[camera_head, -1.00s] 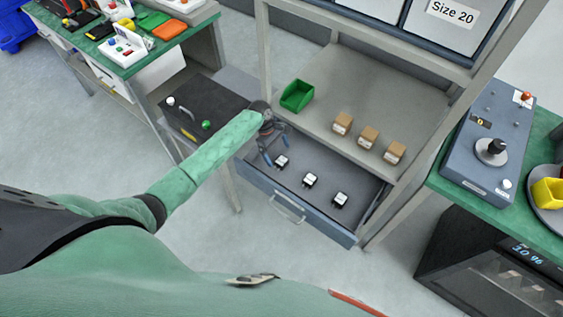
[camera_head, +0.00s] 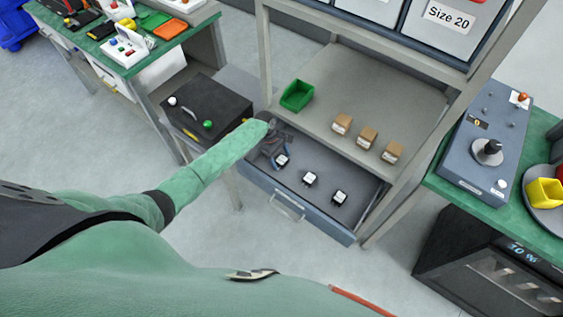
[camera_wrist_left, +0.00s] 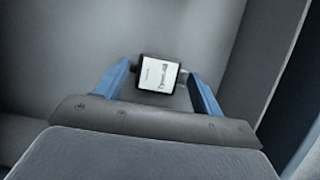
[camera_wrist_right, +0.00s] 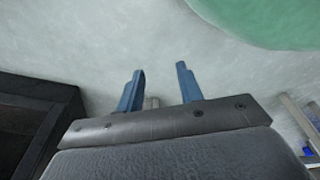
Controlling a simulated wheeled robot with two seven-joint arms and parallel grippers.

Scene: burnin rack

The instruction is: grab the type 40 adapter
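Three black adapters with white labels stand in a row in the open drawer (camera_head: 330,217): a left one (camera_head: 282,160), a middle one (camera_head: 310,179) and a right one (camera_head: 340,197). Their labels are too small to read, so I cannot tell which is type 40. My left gripper (camera_head: 272,150) is inside the drawer at the left adapter. In the left wrist view my left gripper (camera_wrist_left: 160,72) is open, with that adapter (camera_wrist_left: 157,74) between its blue fingers and gaps on both sides. My right gripper (camera_wrist_right: 160,70) is open and empty above the floor.
A shelf (camera_head: 350,85) above the drawer holds a green bin (camera_head: 297,95) and three small brown boxes (camera_head: 367,138). A black case (camera_head: 205,108) stands left of the drawer. A green bench with a control box (camera_head: 487,140) is at right.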

